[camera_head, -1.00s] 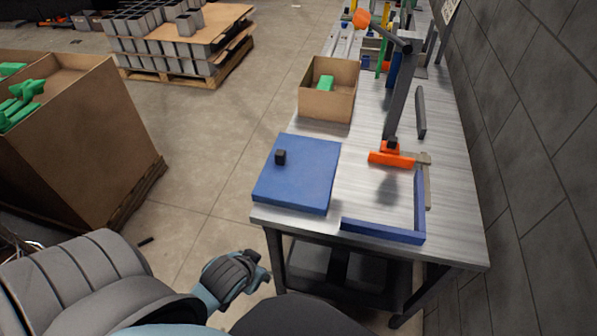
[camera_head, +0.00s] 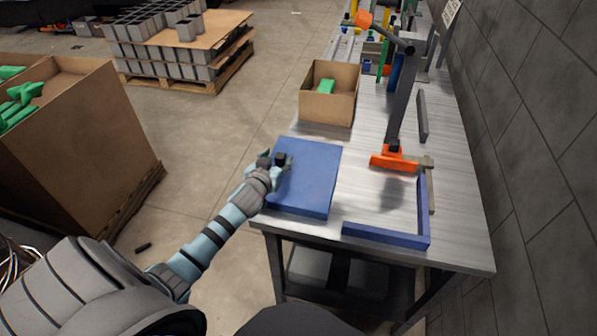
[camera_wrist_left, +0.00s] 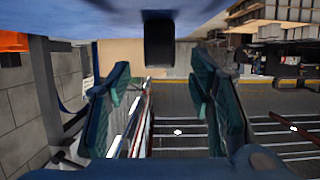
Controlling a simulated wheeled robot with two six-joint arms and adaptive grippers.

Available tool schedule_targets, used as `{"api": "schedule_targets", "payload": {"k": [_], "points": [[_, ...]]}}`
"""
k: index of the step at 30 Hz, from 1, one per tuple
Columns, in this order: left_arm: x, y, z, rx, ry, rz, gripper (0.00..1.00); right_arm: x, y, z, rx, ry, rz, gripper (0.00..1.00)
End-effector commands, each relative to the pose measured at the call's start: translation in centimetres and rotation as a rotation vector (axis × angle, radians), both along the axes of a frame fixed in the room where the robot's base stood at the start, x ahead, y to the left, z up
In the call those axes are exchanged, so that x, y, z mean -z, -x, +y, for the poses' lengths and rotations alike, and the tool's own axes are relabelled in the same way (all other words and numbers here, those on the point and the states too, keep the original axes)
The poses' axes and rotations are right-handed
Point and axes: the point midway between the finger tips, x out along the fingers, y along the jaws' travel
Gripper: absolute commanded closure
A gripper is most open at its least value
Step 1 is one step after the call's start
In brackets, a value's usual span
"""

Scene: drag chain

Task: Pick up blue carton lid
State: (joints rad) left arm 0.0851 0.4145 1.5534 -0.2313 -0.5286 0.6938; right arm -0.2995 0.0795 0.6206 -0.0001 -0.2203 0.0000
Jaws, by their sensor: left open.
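The blue carton lid (camera_head: 309,180) lies flat on the near left part of the metal table, with a small black knob (camera_head: 281,158) near its left edge. My left gripper (camera_head: 274,162) is open at the lid's left edge, with its fingers near the knob. In the left wrist view, the blue lid (camera_wrist_left: 75,18) spans the top and the black knob (camera_wrist_left: 158,42) hangs between the two spread green fingers (camera_wrist_left: 160,85), with gaps on both sides. My right gripper is out of view.
An open cardboard box (camera_head: 329,105) with a green piece stands behind the lid. An orange clamp-like base (camera_head: 394,162) with a grey post and a blue L-shaped rail (camera_head: 386,235) are to the right. The wall (camera_head: 530,120) bounds the table's right side.

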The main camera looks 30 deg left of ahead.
Motion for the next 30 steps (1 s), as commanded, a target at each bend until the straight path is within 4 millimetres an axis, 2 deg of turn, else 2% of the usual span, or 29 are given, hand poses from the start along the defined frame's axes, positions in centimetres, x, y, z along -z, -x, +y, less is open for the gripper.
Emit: {"api": "schedule_targets", "payload": {"k": [3, 10, 19, 30], "points": [[0.8, -1.6, 0.5, 0.0, 0.0, 0.0, 0.52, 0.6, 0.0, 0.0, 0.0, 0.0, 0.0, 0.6], [0.8, -1.9, 0.6, 0.002, -0.001, 0.001, 0.52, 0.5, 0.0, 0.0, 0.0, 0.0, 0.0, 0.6], [0.8, -1.8, 0.6, 0.002, -0.001, 0.001, 1.0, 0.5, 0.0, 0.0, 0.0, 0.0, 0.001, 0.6], [0.7, -1.8, 0.6, 0.002, -0.001, 0.001, 1.0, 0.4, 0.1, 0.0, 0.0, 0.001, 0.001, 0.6]]}}
